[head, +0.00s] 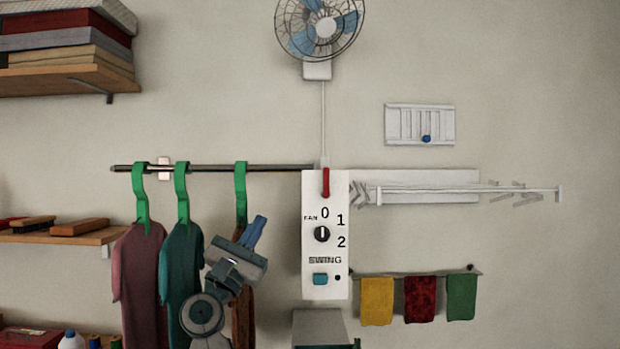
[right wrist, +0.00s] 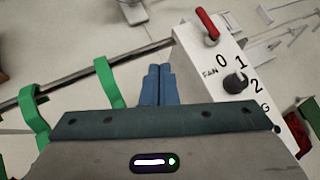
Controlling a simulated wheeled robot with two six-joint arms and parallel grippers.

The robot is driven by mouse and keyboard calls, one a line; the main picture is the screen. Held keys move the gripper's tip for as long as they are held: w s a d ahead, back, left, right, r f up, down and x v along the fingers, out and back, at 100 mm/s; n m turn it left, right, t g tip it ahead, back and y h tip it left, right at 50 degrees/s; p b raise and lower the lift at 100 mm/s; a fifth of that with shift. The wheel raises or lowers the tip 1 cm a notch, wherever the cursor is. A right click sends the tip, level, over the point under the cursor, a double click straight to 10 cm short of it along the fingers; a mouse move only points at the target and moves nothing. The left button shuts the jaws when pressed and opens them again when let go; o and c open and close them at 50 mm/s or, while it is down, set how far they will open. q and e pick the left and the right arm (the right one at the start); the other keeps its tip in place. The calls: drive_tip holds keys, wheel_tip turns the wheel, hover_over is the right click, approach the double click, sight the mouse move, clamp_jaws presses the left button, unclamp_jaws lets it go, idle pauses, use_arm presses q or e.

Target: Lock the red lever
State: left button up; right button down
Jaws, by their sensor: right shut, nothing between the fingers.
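The red lever (head: 326,183) is at the top of the white fan control box (head: 312,265) on the wall. In the head view it lies upright against the box front, near the box's top edge. It also shows in the right wrist view (right wrist: 208,24), at the top right. My right gripper (head: 258,222) is shut and empty, left of the box and lower than the lever. Its blue fingers (right wrist: 159,82) are together in the right wrist view, left of the box and apart from the lever. My left gripper is not in view.
Green hangers (head: 183,195) with shirts hang from a rail (head: 225,169) left of the box. The box carries a black knob (head: 322,234) and a teal button (head: 320,279). A white rack (head: 450,189) is on the right, above coloured cloths (head: 420,300).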

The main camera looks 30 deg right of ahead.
wheel_tip(320, 180, up, 10)
drive_tip(key=s+a+m+g+y, duration=0.1)
drive_tip(key=m+g+y, duration=0.5)
drive_tip(key=m, duration=0.8)
drive_tip(key=shift+s+r+g+y, duration=0.2)
drive_tip(key=shift+s+g+y, duration=0.05)
drive_tip(key=shift+g+y, duration=0.15)
drive_tip(key=shift+d, duration=0.15)
drive_tip(key=p, duration=0.4)
approach(309, 176)
drive_tip(key=d, duration=0.5)
drive_tip(key=d+p, duration=0.1)
drive_tip(key=shift+s+d+r, duration=0.1)
drive_tip(key=shift+s+d, duration=0.2)
drive_tip(key=shift+d, duration=0.1)
drive_tip(key=shift+s+d+p, duration=0.3)
drive_tip(key=shift+d, duration=0.1)
drive_tip(key=shift+w, duration=0.15)
